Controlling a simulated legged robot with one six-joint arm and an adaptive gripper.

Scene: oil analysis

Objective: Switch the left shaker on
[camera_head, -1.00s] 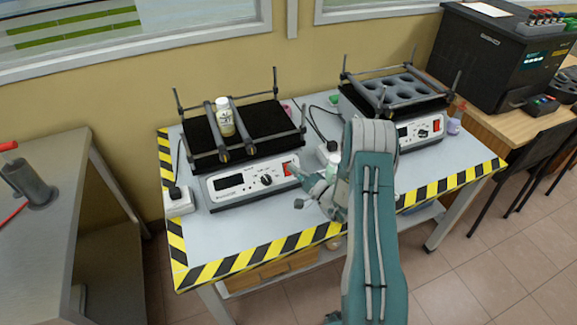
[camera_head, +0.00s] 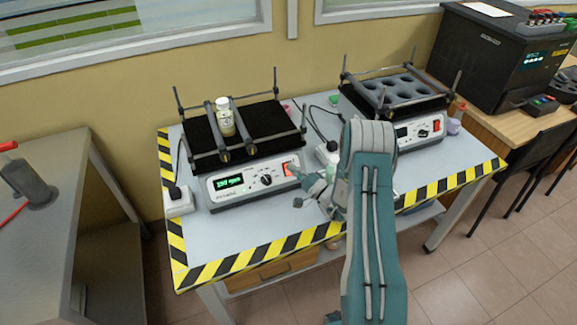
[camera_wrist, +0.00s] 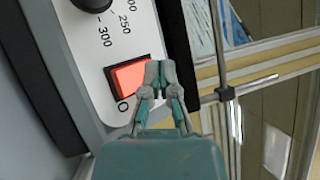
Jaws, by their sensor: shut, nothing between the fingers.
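The left shaker (camera_head: 222,200) stands on the table with its display (camera_head: 229,182) lit green and showing characters. A bottle with a white cap (camera_head: 224,116) stands between bars on its black platform. Its red switch (camera_wrist: 130,78) glows bright in the wrist view, beside the dial (camera_wrist: 92,3). My gripper (camera_wrist: 158,70) is shut and empty, with its fingertips at the right side of the switch. They look to be touching it or very close. In the head view, my gripper (camera_head: 297,170) is at the front right corner of the shaker.
A second shaker (camera_head: 421,135) with a round-holed tray stands at the right, its display dark. A white plug block (camera_head: 180,203) lies left of the left shaker. The table's striped front edge (camera_head: 245,262) is clear.

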